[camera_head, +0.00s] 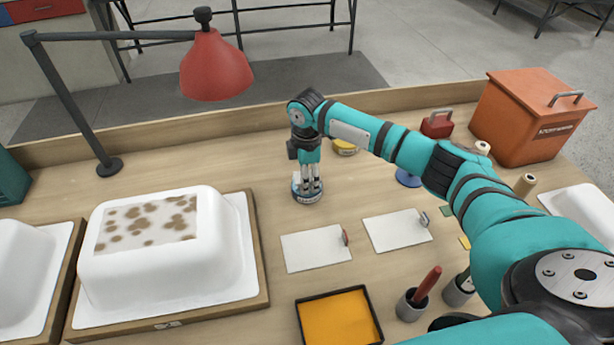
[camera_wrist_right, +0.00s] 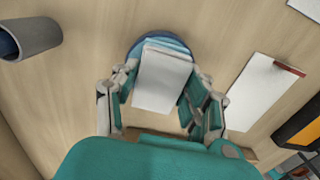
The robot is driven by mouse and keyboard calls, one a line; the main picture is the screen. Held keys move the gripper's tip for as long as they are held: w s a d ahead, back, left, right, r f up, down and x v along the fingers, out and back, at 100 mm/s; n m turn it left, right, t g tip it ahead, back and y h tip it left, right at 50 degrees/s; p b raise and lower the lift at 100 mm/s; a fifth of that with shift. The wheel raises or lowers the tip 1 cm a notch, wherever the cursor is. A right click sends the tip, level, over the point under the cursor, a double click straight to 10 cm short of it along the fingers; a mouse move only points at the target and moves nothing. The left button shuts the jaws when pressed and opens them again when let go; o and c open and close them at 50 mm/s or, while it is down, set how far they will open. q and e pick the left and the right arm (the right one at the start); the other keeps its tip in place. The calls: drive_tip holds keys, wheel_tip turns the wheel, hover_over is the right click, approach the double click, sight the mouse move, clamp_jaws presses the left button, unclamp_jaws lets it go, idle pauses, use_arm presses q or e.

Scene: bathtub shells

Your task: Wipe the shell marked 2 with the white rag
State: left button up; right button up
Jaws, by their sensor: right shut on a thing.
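A white upturned shell (camera_head: 150,265) with a patch of brown spots (camera_head: 145,222) on top sits on a wood-edged board at the left. The small mark on its board's front edge (camera_head: 168,325) is too small to read for sure. Part of another white shell (camera_head: 20,265) shows at the far left edge. My right gripper (camera_head: 310,190) points down at the middle of the table, right of the spotted shell. In the right wrist view it is shut on the white folded rag (camera_wrist_right: 162,82), over a round blue holder (camera_wrist_right: 136,48). My left gripper is out of view.
A red lamp (camera_head: 215,68) hangs above the back left. Two white cards (camera_head: 316,248) (camera_head: 396,231), a black-rimmed orange tray (camera_head: 340,320) and cups with tools (camera_head: 412,305) lie toward the front. An orange box (camera_head: 530,115) stands at the back right.

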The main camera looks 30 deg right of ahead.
drive_tip(key=shift+s+f+p, duration=0.15)
drive_tip(key=shift+p, duration=0.2)
idle(1.4)
wheel_tip(320, 180, up, 7)
drive_tip(key=p, duration=0.8)
idle(0.5)
